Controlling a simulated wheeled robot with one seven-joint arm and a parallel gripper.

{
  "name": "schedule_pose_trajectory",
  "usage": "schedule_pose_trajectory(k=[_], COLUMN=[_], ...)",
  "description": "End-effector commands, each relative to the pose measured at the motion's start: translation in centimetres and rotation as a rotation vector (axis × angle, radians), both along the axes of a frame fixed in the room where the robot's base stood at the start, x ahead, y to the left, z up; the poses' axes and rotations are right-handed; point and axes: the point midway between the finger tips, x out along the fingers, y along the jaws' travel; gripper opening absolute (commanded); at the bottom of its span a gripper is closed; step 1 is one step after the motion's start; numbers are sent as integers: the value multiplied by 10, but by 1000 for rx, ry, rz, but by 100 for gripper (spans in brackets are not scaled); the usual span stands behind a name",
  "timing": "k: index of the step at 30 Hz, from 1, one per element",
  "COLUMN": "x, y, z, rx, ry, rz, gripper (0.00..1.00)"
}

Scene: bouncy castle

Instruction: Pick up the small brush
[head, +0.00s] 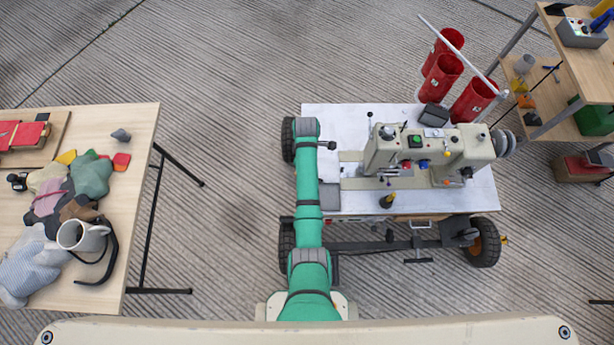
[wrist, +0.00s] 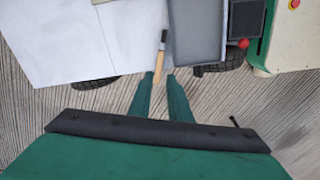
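The small brush (wrist: 159,58) lies on the white tabletop in the wrist view, close to the table's edge. Its pale wooden handle points toward my gripper and its dark bristle end points away. My gripper (wrist: 159,76) is open, with its two green fingertips apart near the handle's lower end. The handle's end appears between the fingertips, but I cannot tell how far below them it is. In the head view, my green arm reaches over the table's left side, and I cannot make out the brush there.
A grey tray (wrist: 198,30) lies just right of the brush. The white wheeled table (head: 480,198) carries a cream sewing machine (head: 385,150). Red bins (head: 442,76) stand behind it. A wooden table (head: 140,135) with soft toys and a mug stands left, across open floor.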

Motion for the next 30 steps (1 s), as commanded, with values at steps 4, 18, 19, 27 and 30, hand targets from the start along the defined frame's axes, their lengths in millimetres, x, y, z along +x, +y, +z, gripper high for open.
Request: schedule_pose_trajectory(k=[4,18,19,27,30], x=[-1,-1,-1,0,0], y=[0,-1,-1,-3,-4], z=[-23,-68,-73,-100,-102], rx=[0,0,0,0,0], ry=[4,2,3,0,0], rz=[1,0,1,-1,-2], gripper=[17,17,17,17,17])
